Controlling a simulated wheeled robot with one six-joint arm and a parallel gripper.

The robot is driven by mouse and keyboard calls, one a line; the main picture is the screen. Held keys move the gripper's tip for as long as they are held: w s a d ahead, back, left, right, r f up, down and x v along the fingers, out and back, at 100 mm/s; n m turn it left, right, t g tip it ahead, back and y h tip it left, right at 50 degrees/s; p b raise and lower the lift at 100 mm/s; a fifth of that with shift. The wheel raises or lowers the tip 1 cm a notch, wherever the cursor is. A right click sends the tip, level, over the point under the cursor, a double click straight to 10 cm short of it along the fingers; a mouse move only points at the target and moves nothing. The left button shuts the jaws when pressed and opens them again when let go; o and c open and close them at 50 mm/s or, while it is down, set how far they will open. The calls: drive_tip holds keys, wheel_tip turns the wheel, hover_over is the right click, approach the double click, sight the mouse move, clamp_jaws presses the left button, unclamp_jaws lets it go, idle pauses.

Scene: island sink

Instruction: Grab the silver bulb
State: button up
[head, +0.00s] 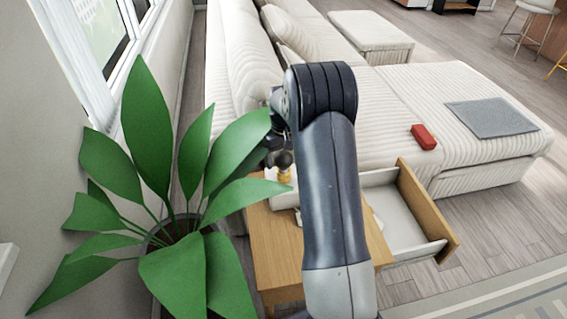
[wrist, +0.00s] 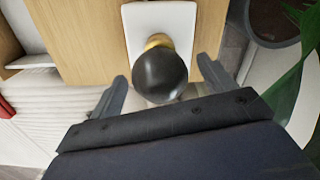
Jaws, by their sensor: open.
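The silver bulb (wrist: 160,76) looks like a dark, shiny globe with a gold base. In the wrist view it lies between my two open gripper fingers (wrist: 163,72), one on each side, with visible gaps. Its gold base is by a white plate-like piece (wrist: 135,22) on the wooden side table (wrist: 85,40). In the head view the bulb (head: 284,160) shows small, just left of my arm. My gripper is largely hidden there by my arm and the plant leaves.
A large potted plant (head: 180,215) stands left of the side table, its leaves close to my gripper. The table's drawer (head: 425,215) is pulled out to the right. A cream sofa (head: 400,95) behind carries a red box (head: 423,137) and a grey mat (head: 490,118).

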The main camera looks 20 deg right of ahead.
drive_tip(key=shift+f, duration=1.35)
drive_tip(key=shift+c, duration=0.5)
drive_tip(key=c, duration=1)
drive_tip(key=shift+o, duration=0.2)
